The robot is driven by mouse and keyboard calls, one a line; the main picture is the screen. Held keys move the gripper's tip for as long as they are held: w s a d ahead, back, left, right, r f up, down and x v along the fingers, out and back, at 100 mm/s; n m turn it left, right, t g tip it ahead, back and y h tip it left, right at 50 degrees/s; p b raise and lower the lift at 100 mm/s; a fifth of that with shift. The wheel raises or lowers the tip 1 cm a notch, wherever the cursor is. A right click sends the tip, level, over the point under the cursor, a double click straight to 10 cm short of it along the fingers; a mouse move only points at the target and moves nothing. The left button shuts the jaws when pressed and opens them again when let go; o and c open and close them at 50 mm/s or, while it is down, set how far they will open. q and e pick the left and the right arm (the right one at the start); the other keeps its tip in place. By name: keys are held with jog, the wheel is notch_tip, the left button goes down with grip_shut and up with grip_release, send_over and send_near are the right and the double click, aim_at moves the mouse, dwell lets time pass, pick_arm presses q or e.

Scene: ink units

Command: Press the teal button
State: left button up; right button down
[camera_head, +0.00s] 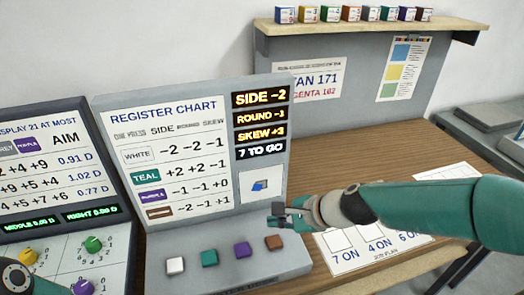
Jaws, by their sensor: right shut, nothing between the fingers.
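The teal button (209,258) sits on the sloped front ledge of the grey register chart unit (215,90). It is second from the left, between the white button (175,265) and the purple button (243,250). The brown button (273,242) is at the right end. My right gripper (277,213) is shut and empty. In the picture it shows above the brown button, up and to the right of the teal one. Its height over the ledge is hard to tell. My left arm shows only at the lower left corner; its gripper is out of view.
The unit's display (260,116) reads SIDE -2, ROUND -1, SKEW +3, 7 TO GO. A dark panel (52,180) with coloured knobs stands left. A printed card (350,255) lies on the wooden table under my right arm. A shelf (370,26) with several small boxes is behind.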

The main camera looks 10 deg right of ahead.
pick_arm(q)
grip_shut()
dwell(1.2)
